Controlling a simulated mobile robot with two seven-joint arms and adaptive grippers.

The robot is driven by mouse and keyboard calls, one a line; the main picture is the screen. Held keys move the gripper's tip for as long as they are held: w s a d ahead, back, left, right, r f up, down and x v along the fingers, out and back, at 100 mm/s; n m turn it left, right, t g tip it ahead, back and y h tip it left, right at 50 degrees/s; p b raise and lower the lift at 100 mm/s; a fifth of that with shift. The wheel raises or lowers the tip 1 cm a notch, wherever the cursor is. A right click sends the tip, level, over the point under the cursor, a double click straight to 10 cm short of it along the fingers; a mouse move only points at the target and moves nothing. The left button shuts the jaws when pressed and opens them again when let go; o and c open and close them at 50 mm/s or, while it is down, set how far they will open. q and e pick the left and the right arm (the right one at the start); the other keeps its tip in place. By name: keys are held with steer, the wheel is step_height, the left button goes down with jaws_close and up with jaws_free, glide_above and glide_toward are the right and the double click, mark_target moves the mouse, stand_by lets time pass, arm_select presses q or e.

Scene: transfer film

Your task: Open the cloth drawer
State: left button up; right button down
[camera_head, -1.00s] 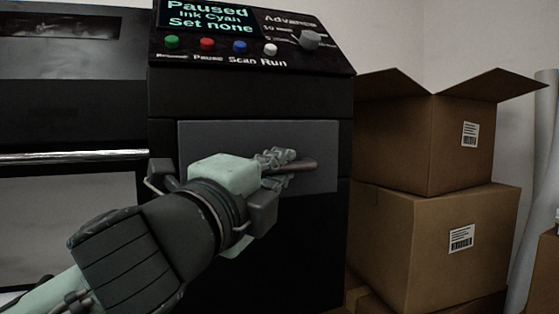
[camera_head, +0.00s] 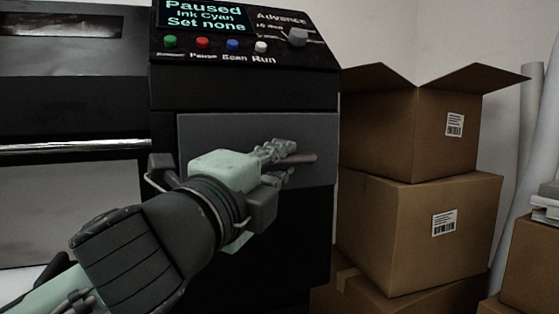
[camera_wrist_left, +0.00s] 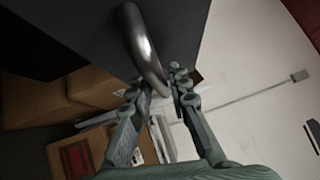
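The cloth drawer (camera_head: 215,132) is the grey front panel in the dark printer cabinet below the control panel. Its front now reaches almost to the cabinet's right edge and appears to stand out a little. Its bar handle (camera_head: 304,159) sticks out at the right of the panel. My left gripper (camera_head: 280,160) is at the handle with its fingers around it, hiding part of the bar. In the left wrist view the shiny curved handle (camera_wrist_left: 143,48) ends between the two fingers (camera_wrist_left: 160,90), and the gripper looks shut on it. My right gripper is not in view.
The printer's control panel (camera_head: 245,28) with coloured buttons is above the drawer. Stacked cardboard boxes (camera_head: 400,215) stand close to the cabinet's right side, the upper one (camera_head: 400,135) with open flaps. White rolls (camera_head: 522,150) lean at the far right.

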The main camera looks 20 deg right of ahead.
arm_select(q)
steer(key=r+v, duration=0.1)
steer(key=v, duration=0.6)
steer(key=shift+s+a+f, duration=0.2)
steer(key=shift+f, duration=0.35)
